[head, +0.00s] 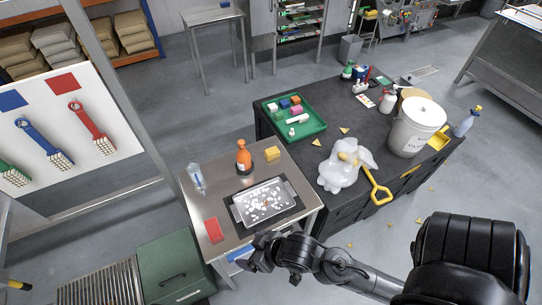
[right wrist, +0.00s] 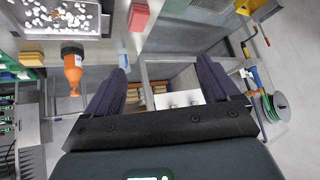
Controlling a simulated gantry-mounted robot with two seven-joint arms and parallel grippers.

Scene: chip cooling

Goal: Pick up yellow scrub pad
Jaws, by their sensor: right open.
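The yellow scrub pad (head: 272,153) is a small block on the steel table (head: 213,250), just right of an orange bottle (head: 243,157) and behind a metal tray (head: 265,200) of white pieces. A yellow-orange block, which looks like the same pad, also shows left of the bottle in the right wrist view (right wrist: 31,57). My right gripper (head: 258,251) is near the table's front edge, well in front of the pad and apart from it. Its two dark fingers (right wrist: 160,85) are open with nothing between them. My left gripper is not in view.
A red pad (head: 214,230) and a clear bottle (head: 196,178) stand near the table's left side. The black bench to the right holds a green tray (head: 292,118), a white bag (head: 345,167) and a white bucket (head: 417,125). A green cabinet (head: 172,268) stands front left.

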